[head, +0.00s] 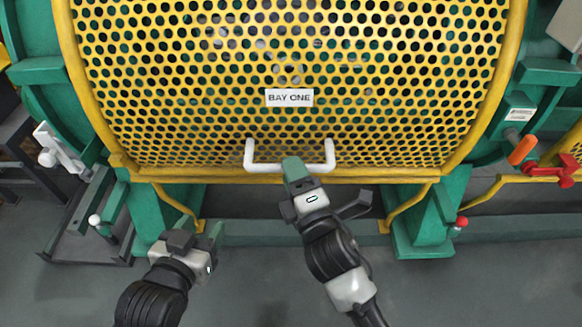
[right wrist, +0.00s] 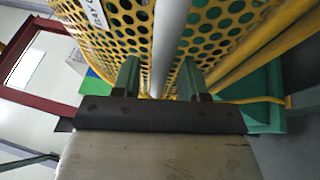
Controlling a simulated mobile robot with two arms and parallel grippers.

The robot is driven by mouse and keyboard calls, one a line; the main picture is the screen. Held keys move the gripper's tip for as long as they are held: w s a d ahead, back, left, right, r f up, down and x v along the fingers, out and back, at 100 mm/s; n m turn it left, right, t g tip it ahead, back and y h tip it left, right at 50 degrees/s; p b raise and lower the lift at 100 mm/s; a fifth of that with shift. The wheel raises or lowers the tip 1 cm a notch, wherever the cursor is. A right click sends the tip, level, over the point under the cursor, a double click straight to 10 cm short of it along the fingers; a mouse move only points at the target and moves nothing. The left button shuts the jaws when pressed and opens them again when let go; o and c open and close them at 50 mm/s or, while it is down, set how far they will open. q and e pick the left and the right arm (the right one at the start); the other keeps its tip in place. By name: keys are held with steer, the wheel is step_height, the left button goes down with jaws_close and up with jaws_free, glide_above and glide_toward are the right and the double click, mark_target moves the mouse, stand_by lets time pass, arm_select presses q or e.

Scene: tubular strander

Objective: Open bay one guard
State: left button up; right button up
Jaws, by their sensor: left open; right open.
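The yellow perforated bay one guard (head: 200,60) is down, with its lower edge along a yellow rail. It carries a white "BAY ONE" label (head: 289,98) and a white U-shaped handle (head: 264,167) low in the middle. My right gripper (head: 295,168) is at the handle's bar, open. In the right wrist view the pale handle bar (right wrist: 166,45) runs between the two green fingers of my right gripper (right wrist: 160,80), with gaps visible beside it. My left gripper (head: 212,236) is open and empty, low and left of the handle, apart from the guard.
Green machine legs (head: 424,220) stand below the guard on both sides. An orange-handled lever (head: 522,150) and a red valve handle (head: 558,170) are at the right. A grey metal frame (head: 75,215) stands at the left. The grey floor in front is clear.

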steer(key=shift+w+a+r, duration=0.15)
steer(key=shift+w+a, duration=0.1)
steer(key=shift+w, duration=0.4)
jaws_close()
